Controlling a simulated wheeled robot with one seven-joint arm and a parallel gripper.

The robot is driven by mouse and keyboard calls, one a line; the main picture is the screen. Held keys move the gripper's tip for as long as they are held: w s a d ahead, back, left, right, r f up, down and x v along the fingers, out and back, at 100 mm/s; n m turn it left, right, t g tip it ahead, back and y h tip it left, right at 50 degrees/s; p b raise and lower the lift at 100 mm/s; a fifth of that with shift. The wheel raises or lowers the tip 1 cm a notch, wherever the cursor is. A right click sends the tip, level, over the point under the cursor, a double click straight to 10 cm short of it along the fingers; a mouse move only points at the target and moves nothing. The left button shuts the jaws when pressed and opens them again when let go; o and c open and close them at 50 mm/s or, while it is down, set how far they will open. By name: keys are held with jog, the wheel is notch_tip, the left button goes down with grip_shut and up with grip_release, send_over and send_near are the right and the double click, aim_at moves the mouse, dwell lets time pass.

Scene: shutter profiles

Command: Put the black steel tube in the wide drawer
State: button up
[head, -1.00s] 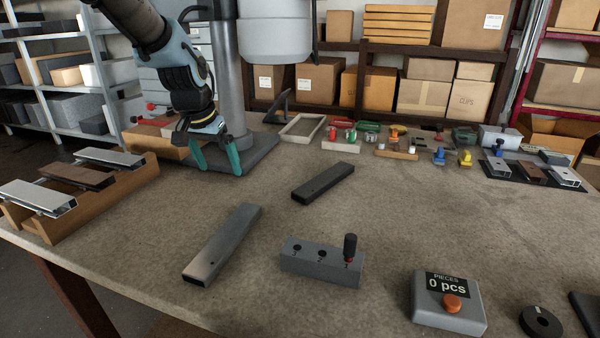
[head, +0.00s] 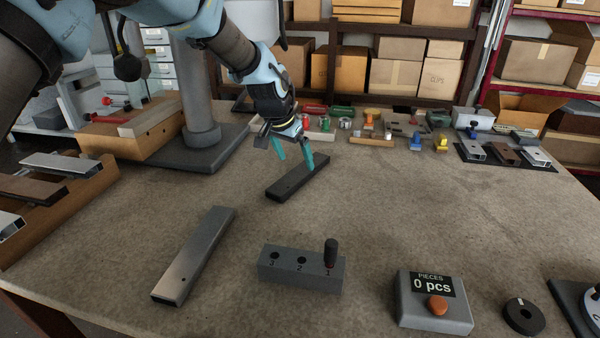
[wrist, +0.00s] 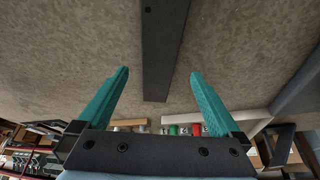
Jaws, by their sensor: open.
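The black steel tube (head: 290,183) lies flat on the table, near the middle in the head view. In the wrist view the tube (wrist: 163,55) runs from the top edge down to between the fingertips. My gripper (head: 293,155) is open, with teal fingers, above the far end of the tube. In the wrist view my gripper (wrist: 158,72) has its fingers on either side of the tube's end, with gaps on both sides. I cannot tell the height left between them. No wide drawer is clearly identifiable; a grey unit with drawer fronts (head: 158,55) stands at the back left.
A grey metal tube (head: 196,255) lies front left. A wooden rack (head: 70,207) holds profiles at left. Small parts line the back.

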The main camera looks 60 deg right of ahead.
aim_at(301, 171)
jog(key=shift+p+x, duration=1.15)
jog(key=shift+x, duration=1.3)
grip_shut()
jog(key=shift+d+r, duration=0.1)
